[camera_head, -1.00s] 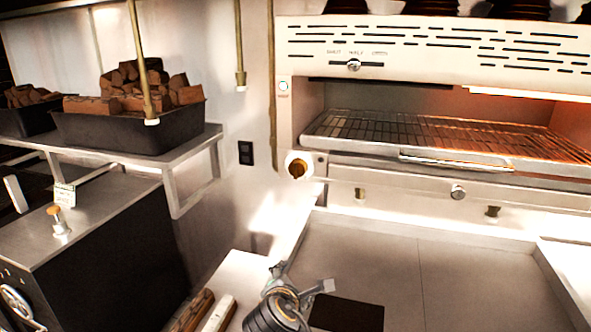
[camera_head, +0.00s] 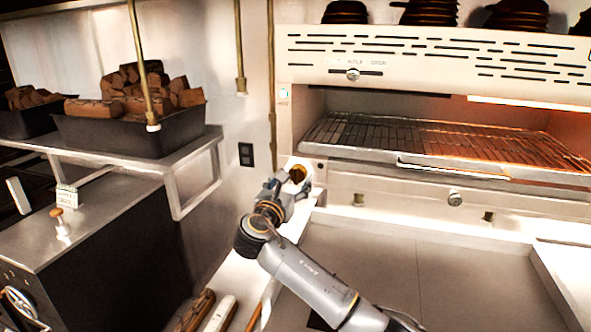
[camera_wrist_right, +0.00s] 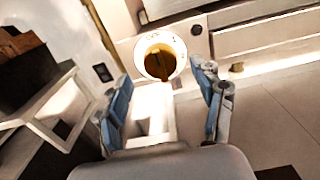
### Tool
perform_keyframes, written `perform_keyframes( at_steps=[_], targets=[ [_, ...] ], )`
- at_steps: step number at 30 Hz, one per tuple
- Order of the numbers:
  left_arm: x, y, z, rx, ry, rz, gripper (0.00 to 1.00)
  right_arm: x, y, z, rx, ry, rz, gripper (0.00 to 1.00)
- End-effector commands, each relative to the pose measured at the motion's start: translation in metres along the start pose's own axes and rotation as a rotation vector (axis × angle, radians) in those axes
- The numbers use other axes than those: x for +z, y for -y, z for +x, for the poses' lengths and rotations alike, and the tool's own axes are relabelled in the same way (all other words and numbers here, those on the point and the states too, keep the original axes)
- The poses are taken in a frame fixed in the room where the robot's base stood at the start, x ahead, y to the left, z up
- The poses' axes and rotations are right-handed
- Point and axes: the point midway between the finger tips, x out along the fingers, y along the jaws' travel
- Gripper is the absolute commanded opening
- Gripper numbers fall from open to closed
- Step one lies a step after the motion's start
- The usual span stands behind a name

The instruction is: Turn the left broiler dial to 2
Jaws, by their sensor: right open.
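The left broiler dial (camera_head: 298,173) is a round brass-brown knob on a white plate at the lower left corner of the broiler (camera_head: 430,57). In the right wrist view the dial (camera_wrist_right: 159,63) shows beyond the fingertips, between the two fingers. My right gripper (camera_head: 284,181) is open and empty, just in front of the dial and apart from it as far as I can see. In the wrist view its blue-padded fingers (camera_wrist_right: 165,88) stand wide apart. My left gripper is not in view.
The broiler's wire rack (camera_head: 440,140) is above and right of the dial. A silver knob (camera_head: 455,199) sits on the lower panel. A wall outlet (camera_head: 246,154) and a metal shelf (camera_head: 190,160) with a black bin of wood (camera_head: 130,132) are left. The pale counter (camera_head: 400,245) is mostly clear.

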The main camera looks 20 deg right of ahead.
Motion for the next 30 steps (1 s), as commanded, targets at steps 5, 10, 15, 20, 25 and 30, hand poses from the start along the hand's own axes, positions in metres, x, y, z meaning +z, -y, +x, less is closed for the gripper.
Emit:
perform_keyframes(
  at_steps=[5, 10, 15, 20, 25, 30],
  targets=[
    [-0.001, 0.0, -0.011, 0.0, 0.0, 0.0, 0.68, 0.002, 0.0, 0.028, -0.001, -0.001, -0.001, 0.68],
    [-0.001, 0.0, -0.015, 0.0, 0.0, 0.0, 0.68, 0.001, 0.0, 0.042, 0.0, -0.001, 0.001, 0.68],
    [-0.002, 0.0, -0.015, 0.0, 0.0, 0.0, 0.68, -0.001, 0.0, 0.046, 0.002, -0.001, 0.001, 0.68],
    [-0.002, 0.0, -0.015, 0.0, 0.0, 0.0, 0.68, -0.001, -0.001, 0.046, 0.002, -0.001, 0.001, 0.68],
    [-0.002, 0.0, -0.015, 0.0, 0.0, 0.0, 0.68, -0.001, -0.001, 0.046, 0.002, -0.001, 0.001, 0.44],
    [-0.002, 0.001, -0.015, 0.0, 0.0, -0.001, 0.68, -0.001, -0.001, 0.046, 0.002, -0.001, 0.001, 0.15]
  ],
)
